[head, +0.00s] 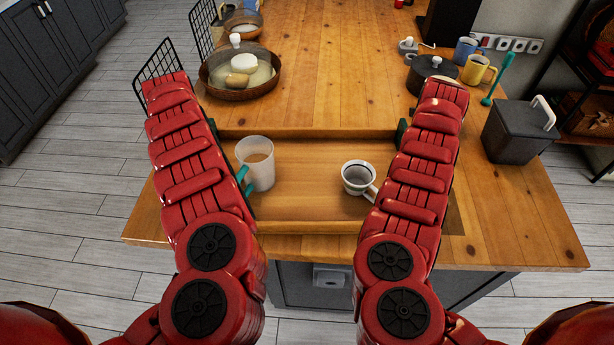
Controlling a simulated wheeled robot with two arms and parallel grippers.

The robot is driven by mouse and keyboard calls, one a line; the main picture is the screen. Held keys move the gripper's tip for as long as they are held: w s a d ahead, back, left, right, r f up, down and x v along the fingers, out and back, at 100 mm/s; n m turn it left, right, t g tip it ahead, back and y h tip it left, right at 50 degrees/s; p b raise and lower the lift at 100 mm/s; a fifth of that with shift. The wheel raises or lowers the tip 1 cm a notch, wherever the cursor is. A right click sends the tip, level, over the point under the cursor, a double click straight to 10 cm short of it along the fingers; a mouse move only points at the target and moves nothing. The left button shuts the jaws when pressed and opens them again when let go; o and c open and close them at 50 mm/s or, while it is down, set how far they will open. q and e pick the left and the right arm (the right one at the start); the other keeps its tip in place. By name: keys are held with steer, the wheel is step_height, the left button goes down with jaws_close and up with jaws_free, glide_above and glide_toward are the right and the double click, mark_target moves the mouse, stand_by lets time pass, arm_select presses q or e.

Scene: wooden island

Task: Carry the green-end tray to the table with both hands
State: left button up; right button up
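A wooden tray (305,215) lies level between my two red arms, at or just above the front part of the wooden island top. I cannot tell whether it touches the wood. Small dark green parts show at its left (212,128) and right (402,132) ends, mostly covered by my arms. A frosted mug (257,163) with a teal handle stands upright in the tray's left part. My forearms reach forward along both sides of the tray and hide both grippers.
The island top (320,75) is clear behind the tray in the middle. A brown round pan (240,88) with things in it is back left. A black pot (430,75), blue mug (466,50) and yellow mug (480,70) are back right. A dark lidded bin (517,135) stands right.

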arm_select(q)
jaws_close()
arm_select(e)
jaws_close()
stand_by(0.9)
